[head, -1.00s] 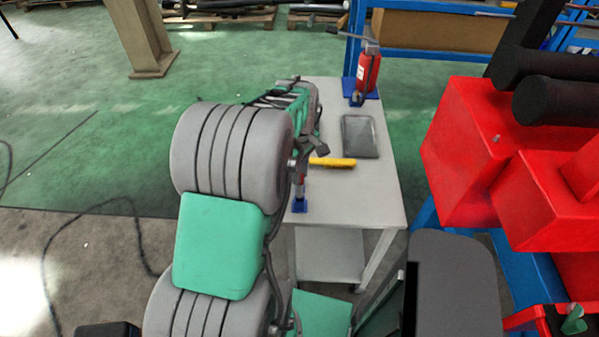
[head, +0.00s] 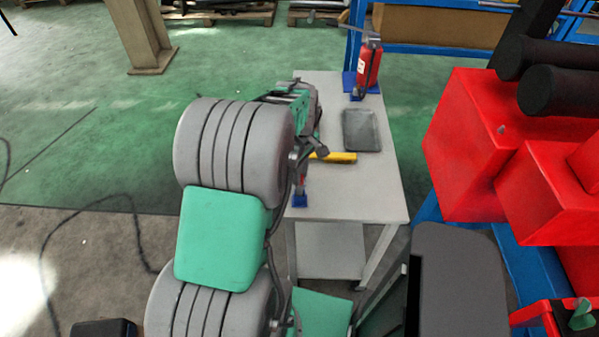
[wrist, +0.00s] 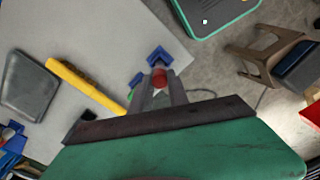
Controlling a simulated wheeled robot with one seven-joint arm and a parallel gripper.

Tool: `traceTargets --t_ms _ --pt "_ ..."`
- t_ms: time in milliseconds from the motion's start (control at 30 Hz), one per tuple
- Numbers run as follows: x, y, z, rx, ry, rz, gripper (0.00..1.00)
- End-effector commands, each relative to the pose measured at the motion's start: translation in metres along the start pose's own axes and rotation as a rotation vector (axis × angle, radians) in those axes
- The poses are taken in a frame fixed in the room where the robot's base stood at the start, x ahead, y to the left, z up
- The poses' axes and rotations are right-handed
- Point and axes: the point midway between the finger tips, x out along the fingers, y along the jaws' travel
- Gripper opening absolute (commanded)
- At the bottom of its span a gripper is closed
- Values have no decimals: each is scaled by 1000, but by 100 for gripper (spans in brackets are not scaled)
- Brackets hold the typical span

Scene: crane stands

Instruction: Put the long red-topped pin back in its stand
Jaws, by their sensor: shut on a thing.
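The red-topped pin (wrist: 159,79) is between the two fingers of my gripper (wrist: 161,92) in the wrist view. The gripper is shut on it, with the round red top showing end-on. The blue stand (wrist: 159,55) shows as angled blue pieces just beyond and beside the pin, at the table's edge. In the head view the blue stand (head: 299,201) is at the left edge of the table, with a bit of red above it. My arm hides the gripper and most of the pin there. I cannot tell whether the pin's lower end is inside the stand.
The grey table (head: 375,195) also holds a yellow bar (head: 340,157), a dark grey tray (head: 361,131) and a red extinguisher (head: 370,70) with a blue base at the far end. Large red boxes (head: 470,145) stand to the right. Table space right of the bar is clear.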

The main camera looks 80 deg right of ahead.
Motion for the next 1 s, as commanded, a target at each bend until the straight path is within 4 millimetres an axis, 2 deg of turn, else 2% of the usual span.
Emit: traceTargets --t_ms 433,467,700,767,1000 --pt "19 0 0 0 0 0 0" --pt "19 0 0 0 0 1 22" --pt "18 0 0 0 0 1 41" --pt "18 0 0 0 0 0 46" --pt "18 0 0 0 0 -1 46"
